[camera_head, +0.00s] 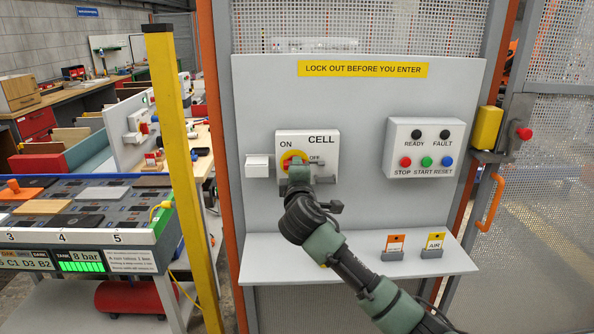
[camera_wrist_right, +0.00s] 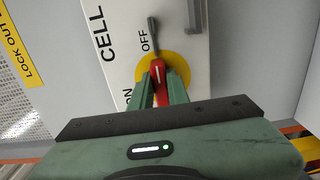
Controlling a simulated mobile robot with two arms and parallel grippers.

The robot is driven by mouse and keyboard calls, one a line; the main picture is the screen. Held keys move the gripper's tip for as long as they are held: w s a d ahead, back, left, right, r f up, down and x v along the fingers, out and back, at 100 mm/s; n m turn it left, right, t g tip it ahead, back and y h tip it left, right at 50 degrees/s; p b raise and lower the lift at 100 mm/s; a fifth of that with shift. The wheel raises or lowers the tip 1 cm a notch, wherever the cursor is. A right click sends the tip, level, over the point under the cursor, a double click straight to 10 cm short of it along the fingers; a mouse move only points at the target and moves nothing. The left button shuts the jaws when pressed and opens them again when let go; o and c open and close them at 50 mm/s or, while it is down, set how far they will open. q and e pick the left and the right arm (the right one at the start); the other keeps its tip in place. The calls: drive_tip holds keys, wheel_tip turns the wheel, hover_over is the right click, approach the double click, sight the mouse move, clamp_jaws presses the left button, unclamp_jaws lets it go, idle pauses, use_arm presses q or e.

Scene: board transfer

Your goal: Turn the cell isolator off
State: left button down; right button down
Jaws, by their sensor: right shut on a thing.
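The cell isolator (camera_head: 325,145) is a white box marked CELL, ON and OFF, fixed on the grey panel. It has a yellow disc with a red handle (camera_head: 294,159), partly hidden by my right gripper (camera_head: 297,175). In the right wrist view the red handle (camera_wrist_right: 158,72) sits between my right gripper's green fingers (camera_wrist_right: 158,92), which are shut on it. A white line on the handle runs roughly toward the side where OFF is printed. A dark grey bar (camera_wrist_right: 153,38) stands beside OFF. My left gripper is not in view.
A button box (camera_head: 433,148) is to the right. A small white box (camera_head: 257,166) sits left of the isolator. A yellow post (camera_head: 172,130) stands at left.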

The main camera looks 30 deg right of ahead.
drive_tip(key=shift+f, duration=0.15)
drive_tip(key=c, duration=1.4)
unclamp_jaws()
drive_tip(key=shift+o, duration=0.2)
drive_tip(key=b+v, duration=0.1)
drive_tip(key=v, duration=0.6)
drive_tip(key=shift+s+b, duration=0.3)
drive_tip(key=shift+s, duration=0.1)
drive_tip(key=shift+a, duration=0.15)
